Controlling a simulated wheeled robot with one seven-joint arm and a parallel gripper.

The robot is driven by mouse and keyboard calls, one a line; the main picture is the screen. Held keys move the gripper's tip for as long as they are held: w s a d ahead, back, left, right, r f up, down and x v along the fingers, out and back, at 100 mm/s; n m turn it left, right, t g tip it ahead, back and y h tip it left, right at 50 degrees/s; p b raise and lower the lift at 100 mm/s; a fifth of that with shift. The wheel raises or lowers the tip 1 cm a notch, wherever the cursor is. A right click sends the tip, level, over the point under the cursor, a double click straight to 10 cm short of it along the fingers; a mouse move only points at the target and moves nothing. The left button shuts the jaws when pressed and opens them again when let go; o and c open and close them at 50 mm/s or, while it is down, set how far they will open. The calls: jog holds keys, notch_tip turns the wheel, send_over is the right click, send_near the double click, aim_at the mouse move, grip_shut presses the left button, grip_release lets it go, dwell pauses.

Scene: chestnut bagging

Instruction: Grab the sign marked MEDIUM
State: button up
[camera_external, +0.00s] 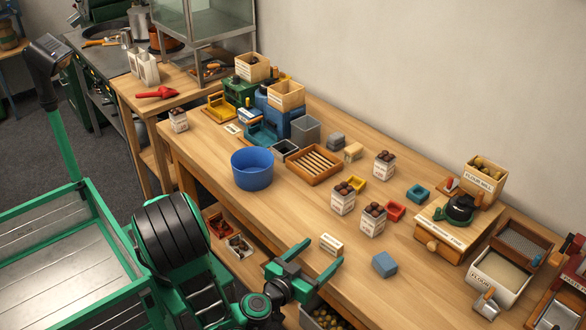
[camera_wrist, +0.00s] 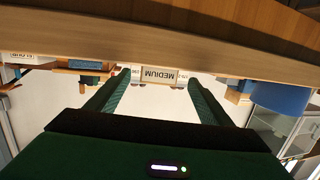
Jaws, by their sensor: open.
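The small white MEDIUM sign (camera_external: 331,243) stands near the front edge of the wooden table (camera_external: 300,205). In the wrist view the sign (camera_wrist: 159,76) is upside down in the picture, and its lettering reads MEDIUM. My gripper (camera_external: 324,252) is open and empty at the table's front edge, with its fingers pointing at the sign. In the wrist view my gripper (camera_wrist: 158,90) has its two green fingers on either side of the sign, with gaps at both sides. I cannot tell whether the fingertips reach past the sign's face.
Paper bags of chestnuts (camera_external: 343,200) stand behind the sign. A blue block (camera_external: 384,263) lies to its right. A blue tub (camera_external: 252,170) stands to the left, beside a slatted wooden tray (camera_external: 314,180). Bare tabletop surrounds the sign.

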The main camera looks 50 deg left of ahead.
aim_at(339, 237)
jog(key=x, duration=0.9)
jog(key=shift+w, duration=0.4)
jog(key=c, duration=1.1)
